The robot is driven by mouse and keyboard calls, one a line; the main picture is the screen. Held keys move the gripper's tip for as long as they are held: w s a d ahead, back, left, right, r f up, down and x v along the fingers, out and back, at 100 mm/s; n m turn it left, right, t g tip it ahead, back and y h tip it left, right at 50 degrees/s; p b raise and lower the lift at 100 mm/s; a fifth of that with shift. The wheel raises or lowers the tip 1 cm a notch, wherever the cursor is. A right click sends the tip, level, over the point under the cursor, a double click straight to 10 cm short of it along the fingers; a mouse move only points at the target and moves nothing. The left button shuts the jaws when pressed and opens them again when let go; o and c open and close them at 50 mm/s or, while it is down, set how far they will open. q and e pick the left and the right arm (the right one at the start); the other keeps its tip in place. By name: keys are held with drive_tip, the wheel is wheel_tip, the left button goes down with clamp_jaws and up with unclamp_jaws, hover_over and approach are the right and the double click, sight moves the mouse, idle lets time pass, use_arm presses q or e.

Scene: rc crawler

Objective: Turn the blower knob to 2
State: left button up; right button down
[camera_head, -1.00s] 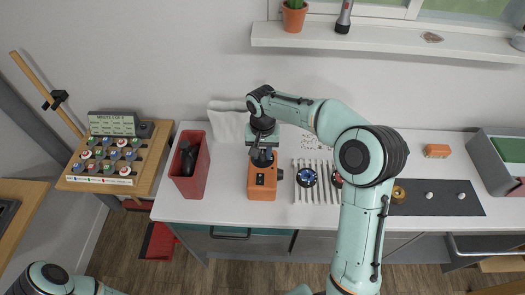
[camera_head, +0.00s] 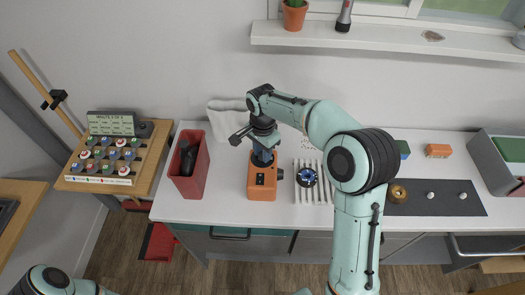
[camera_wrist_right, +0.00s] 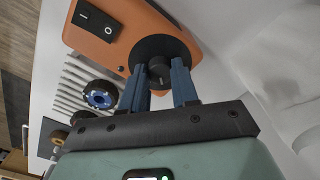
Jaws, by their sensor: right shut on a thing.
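The blower is an orange box (camera_head: 262,190) on the white counter, with a black rocker switch (camera_head: 260,179) on it. In the right wrist view, its dark knob (camera_wrist_right: 158,73) sits on a round black disc on the orange body (camera_wrist_right: 115,40). My right gripper (camera_head: 262,158) is over the blower, its blue fingers on either side of the knob and shut on it. A pale mark shows on the knob, but I cannot read its setting. The fingers hide the knob in the head view. Only part of my left arm shows, at the bottom left; its gripper is out of view.
A red bin (camera_head: 190,182) with a black object in it stands just left of the blower. A blue-and-black wheel (camera_head: 306,177) lies on white rods to the right. A white cloth (camera_head: 222,118) is behind. A shelf (camera_head: 400,42) runs above the counter.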

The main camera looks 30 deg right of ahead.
drive_tip(key=m, duration=0.4)
drive_tip(key=shift+m, duration=0.3)
use_arm(q)
drive_tip(key=shift+r, duration=0.1)
use_arm(e)
drive_tip(key=shift+m, duration=2.5)
use_arm(q)
drive_tip(key=shift+w, duration=0.1)
use_arm(e)
drive_tip(key=c, duration=0.8)
unclamp_jaws()
drive_tip(key=shift+c, duration=0.2)
drive_tip(key=shift+r, duration=0.1)
use_arm(q)
drive_tip(key=shift+w+r+p, duration=1)
drive_tip(key=shift+w+r, duration=0.2)
use_arm(e)
wheel_tip(320, 180, up, 13)
